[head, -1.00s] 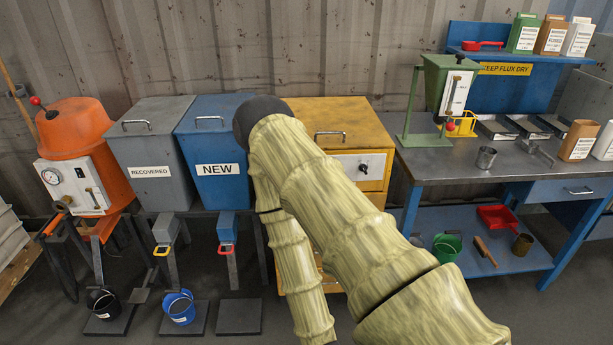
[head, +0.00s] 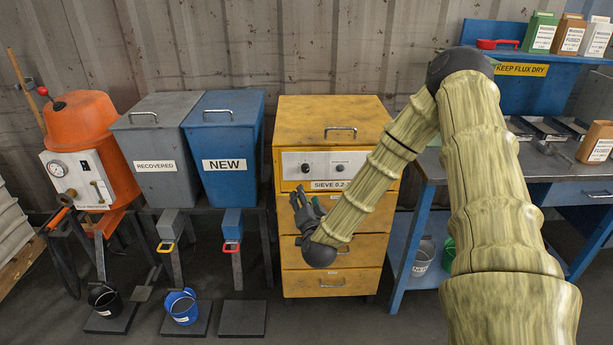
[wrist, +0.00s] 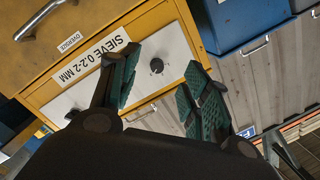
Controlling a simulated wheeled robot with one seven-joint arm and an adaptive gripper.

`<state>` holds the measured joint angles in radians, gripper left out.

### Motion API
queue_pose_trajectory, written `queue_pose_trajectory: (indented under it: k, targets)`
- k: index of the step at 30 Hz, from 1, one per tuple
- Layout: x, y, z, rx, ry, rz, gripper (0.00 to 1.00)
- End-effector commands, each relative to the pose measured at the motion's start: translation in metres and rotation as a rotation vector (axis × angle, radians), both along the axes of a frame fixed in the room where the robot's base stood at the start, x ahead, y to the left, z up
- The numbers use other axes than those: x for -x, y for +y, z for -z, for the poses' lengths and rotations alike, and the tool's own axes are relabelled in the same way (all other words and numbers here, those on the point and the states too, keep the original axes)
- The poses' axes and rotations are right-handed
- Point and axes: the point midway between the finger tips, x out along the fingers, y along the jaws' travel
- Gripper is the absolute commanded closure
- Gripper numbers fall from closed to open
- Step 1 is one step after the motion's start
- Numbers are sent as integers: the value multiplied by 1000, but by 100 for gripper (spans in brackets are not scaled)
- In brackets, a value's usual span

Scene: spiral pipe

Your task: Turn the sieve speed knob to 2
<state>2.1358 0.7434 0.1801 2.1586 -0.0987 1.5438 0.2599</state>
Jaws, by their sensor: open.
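The yellow sieve cabinet (head: 330,118) has a white panel (head: 323,160) with two dark round knobs, a left knob (head: 305,168) and a right knob (head: 340,168). A "SIEVE 0.2-2 MM" label sits below, partly hidden by my arm. My gripper (head: 303,200) is in front of the upper drawers, a little below the left knob in the picture. The wrist view is turned nearly upside down; there the left knob (wrist: 156,66) shows between the spread, empty fingers of my gripper (wrist: 162,62), apart from them. The right knob (wrist: 72,113) shows beyond one finger. Knob markings are too small to read.
The blue NEW bin (head: 222,140) and grey RECOVERED bin (head: 160,150) stand left of the cabinet. The blue workbench (head: 570,195) is at the right, partly behind my arm. Drawer handles (head: 333,283) stick out of the cabinet front.

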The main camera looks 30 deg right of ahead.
Motion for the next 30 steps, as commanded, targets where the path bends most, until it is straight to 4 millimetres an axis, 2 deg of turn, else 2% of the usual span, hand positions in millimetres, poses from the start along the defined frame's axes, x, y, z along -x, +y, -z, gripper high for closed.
queue_pose_trajectory:
  k: [1,6,11,24,30]
  targets:
    - [-2,-9,-8,-7,-33,24,53]
    - [-6,-24,-22,-12,-83,58,53]
    - [-18,-31,-23,-12,-86,60,53]
    - [-79,-61,-23,-12,-85,58,53]
    - [-96,-69,-22,-13,-83,57,53]
